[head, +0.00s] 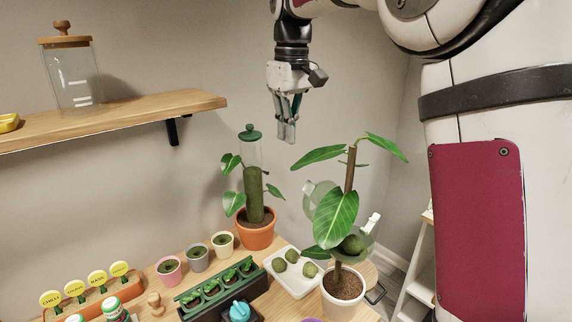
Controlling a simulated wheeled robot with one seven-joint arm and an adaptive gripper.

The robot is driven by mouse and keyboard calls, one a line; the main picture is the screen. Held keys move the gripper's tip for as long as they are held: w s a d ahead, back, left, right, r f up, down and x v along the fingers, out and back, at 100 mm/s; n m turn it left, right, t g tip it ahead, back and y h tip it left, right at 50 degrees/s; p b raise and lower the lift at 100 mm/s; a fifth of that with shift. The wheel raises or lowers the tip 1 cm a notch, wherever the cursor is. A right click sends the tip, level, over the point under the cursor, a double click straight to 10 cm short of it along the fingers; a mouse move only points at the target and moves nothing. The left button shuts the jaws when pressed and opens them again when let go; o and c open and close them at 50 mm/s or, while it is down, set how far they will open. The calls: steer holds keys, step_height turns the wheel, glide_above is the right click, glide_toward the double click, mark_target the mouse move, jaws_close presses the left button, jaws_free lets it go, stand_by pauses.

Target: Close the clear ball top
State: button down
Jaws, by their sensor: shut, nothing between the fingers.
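The clear ball (369,246) sits around the brown stem (350,178) of the plant in the white pot (343,303). Its lower half holds a green moss ball (352,244), and a white latch (373,222) sticks up on its right. A clear curved shell, seemingly its top (310,193), stands tipped away to the left of the stem, so the ball looks open. A large leaf (336,218) hides much of the ball's left side and hinge. My gripper (287,140) is shut and empty, pointing down, above and left of the plant.
A terracotta-potted plant (256,234) with a green-capped clear tube (251,151) stands left. A white tray (298,281) with moss balls lies between the plants. A seedling planter (257,285) and small pots fill the front left. A wooden shelf (150,108) holds a glass jar (75,75).

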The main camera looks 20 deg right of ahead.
steer(key=s+d+f+p, duration=0.1)
steer(key=s+f+p, duration=0.2)
steer(key=f, duration=0.5)
steer(key=shift+d+f, duration=0.15)
steer(key=shift+f, duration=0.2)
stand_by(0.3)
